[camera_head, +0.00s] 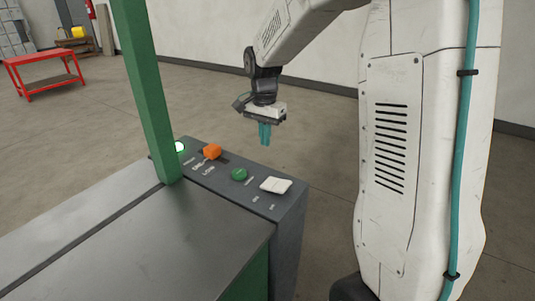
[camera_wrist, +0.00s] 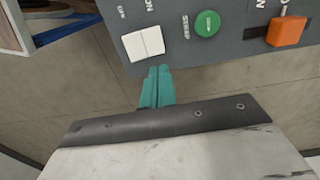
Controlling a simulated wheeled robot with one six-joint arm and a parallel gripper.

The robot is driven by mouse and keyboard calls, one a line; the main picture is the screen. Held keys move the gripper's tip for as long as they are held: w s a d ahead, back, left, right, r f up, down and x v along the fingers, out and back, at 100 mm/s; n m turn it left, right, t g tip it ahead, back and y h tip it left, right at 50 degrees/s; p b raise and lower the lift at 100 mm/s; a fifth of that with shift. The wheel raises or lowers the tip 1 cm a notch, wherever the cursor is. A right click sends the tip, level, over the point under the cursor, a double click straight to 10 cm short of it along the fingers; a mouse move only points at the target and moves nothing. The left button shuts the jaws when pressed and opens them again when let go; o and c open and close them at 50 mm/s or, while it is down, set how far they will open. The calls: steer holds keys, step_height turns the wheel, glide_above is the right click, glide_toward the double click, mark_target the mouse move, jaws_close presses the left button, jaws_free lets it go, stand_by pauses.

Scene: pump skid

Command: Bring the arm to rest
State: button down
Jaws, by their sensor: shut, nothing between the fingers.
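My gripper (camera_head: 265,134) hangs from my white arm in the head view, its teal fingers pointing down, above and behind the control panel. The fingers are together and empty. In the wrist view the teal fingertips (camera_wrist: 158,72) lie in the picture just below the white rocker switch (camera_wrist: 143,43), over the panel's edge. I cannot tell their height above it. Nothing in the head view shows the fingers touching the panel.
The grey panel (camera_head: 240,200) carries an orange knob (camera_head: 212,151), a green button (camera_head: 239,174), the white rocker (camera_head: 275,185) and a lit lamp (camera_head: 179,147). A green post (camera_head: 147,90) stands at its left. A red cart (camera_head: 45,72) is far left. Floor behind is clear.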

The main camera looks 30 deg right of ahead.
steer(key=shift+w+a+r, duration=0.1)
steer(key=shift+w+r, duration=0.05)
steer(key=shift+r, duration=0.8)
steer(key=s+a+r+n, duration=0.1)
steer(key=s+a+n, duration=0.2)
steer(key=s, duration=0.7)
steer(key=s+a+r+n+t, duration=0.1)
steer(key=s+n, duration=0.4)
steer(key=s, duration=0.5)
steer(key=s+a+r+n, duration=0.3)
steer(key=s+a+n, duration=0.2)
steer(key=s, duration=0.5)
steer(key=shift+s+a+t, duration=0.15)
steer(key=shift+a+t, duration=0.2)
steer(key=shift+t, duration=0.05)
